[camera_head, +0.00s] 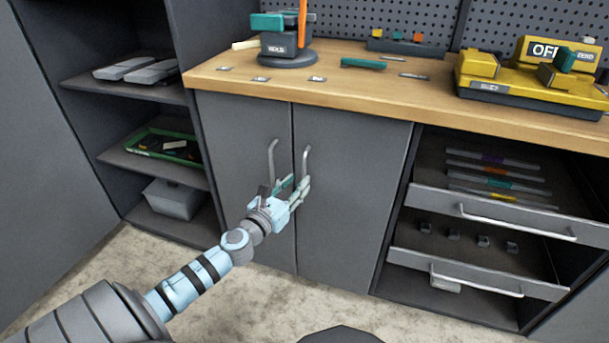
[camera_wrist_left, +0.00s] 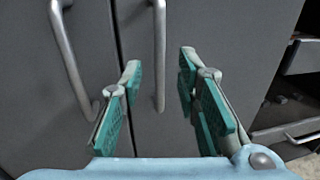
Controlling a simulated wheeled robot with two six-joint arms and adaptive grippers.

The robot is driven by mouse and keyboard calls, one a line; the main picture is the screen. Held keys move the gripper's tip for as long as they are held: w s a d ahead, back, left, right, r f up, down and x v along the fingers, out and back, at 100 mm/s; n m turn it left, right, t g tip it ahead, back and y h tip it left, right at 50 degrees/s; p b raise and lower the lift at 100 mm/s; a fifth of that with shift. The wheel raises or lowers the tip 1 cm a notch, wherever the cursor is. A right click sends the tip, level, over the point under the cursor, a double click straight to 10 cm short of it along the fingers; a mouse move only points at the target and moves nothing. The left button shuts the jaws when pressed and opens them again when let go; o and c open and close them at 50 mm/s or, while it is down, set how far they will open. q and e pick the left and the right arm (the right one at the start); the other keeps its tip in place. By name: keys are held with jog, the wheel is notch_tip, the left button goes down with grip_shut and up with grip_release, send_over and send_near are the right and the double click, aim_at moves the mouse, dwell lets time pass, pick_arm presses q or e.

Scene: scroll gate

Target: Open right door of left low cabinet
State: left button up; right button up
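The left low cabinet has two grey doors, both closed: a left door (camera_head: 245,135) and a right door (camera_head: 350,180). The right door's vertical bar handle (camera_head: 306,160) stands near the seam, and the left door's handle (camera_head: 271,157) is beside it. My left gripper (camera_head: 294,186) is in front of the doors at the lower part of the right handle. In the left wrist view my left gripper (camera_wrist_left: 159,75) is open, and the right handle (camera_wrist_left: 160,45) shows between its teal-padded fingers without visible contact. The left handle (camera_wrist_left: 72,55) lies outside the left finger. My right gripper is out of view.
A wooden worktop (camera_head: 350,85) with tools runs above the doors. Partly pulled-out drawers (camera_head: 500,215) with bar handles are to the right. Open shelves (camera_head: 150,160) with bins are to the left. The floor (camera_head: 300,310) before the doors is clear.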

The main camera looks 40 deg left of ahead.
aim_at(304, 174)
pick_arm(q)
jog(key=w, duration=0.5)
jog(key=shift+a, duration=0.4)
jog(key=shift+c, duration=0.4)
grip_shut()
